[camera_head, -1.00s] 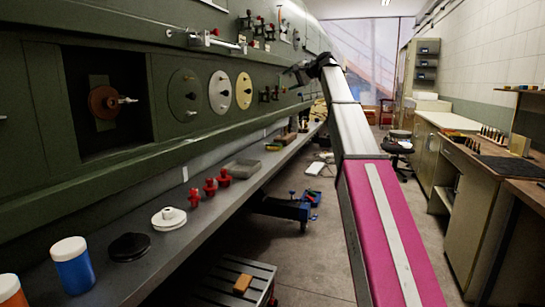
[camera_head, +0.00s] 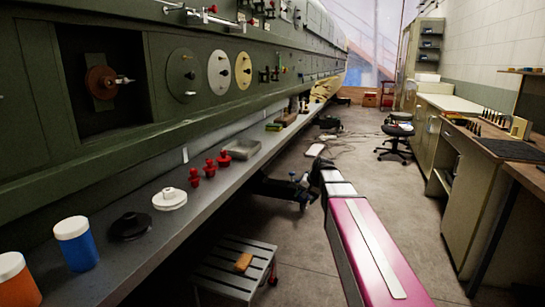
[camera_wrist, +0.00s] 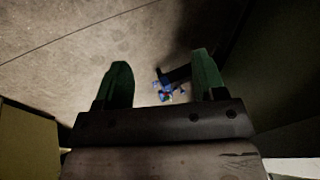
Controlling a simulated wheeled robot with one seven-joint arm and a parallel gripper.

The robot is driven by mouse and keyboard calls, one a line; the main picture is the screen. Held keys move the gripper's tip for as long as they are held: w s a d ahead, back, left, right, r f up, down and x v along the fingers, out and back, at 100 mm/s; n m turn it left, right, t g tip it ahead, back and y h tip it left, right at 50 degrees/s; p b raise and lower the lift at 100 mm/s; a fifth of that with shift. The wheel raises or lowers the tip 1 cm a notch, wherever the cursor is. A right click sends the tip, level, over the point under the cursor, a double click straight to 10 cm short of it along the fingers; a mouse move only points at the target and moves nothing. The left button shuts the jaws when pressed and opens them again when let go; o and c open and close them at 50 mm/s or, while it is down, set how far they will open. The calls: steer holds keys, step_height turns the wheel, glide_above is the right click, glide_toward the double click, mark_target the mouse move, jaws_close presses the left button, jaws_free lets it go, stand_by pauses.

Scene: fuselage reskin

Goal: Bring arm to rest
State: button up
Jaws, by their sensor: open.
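My gripper (camera_wrist: 161,72) shows in the wrist view with its two green fingers spread wide. No object is held between them. Bare floor lies beyond the fingers, with a small blue item (camera_wrist: 165,92) on it, seen through the gap. In the head view my pink and white arm is lowered, pointing forward above the floor to the right of the long grey shelf (camera_head: 219,184). The arm's far end is dark, and I cannot make out the fingers there.
The green fuselage wall (camera_head: 130,165) runs along the left. Red fittings (camera_head: 210,168), a white disc (camera_head: 169,199) and a blue jar (camera_head: 75,245) stand on the shelf. A step stool (camera_head: 235,268) is below. A workbench (camera_head: 500,165) and chair (camera_head: 397,140) are right.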

steer(key=s+d+f+n+g+h, duration=0.1)
steer(key=s+d+f+h, duration=0.1)
steer(key=s+f, duration=0.7)
steer(key=s+d+f+n+g+h, duration=0.2)
steer(key=s+d+f, duration=0.1)
steer(key=s+f, duration=0.6)
steer(key=s, duration=0.4)
steer(key=shift+s+f, duration=0.15)
steer(key=shift+s, duration=0.2)
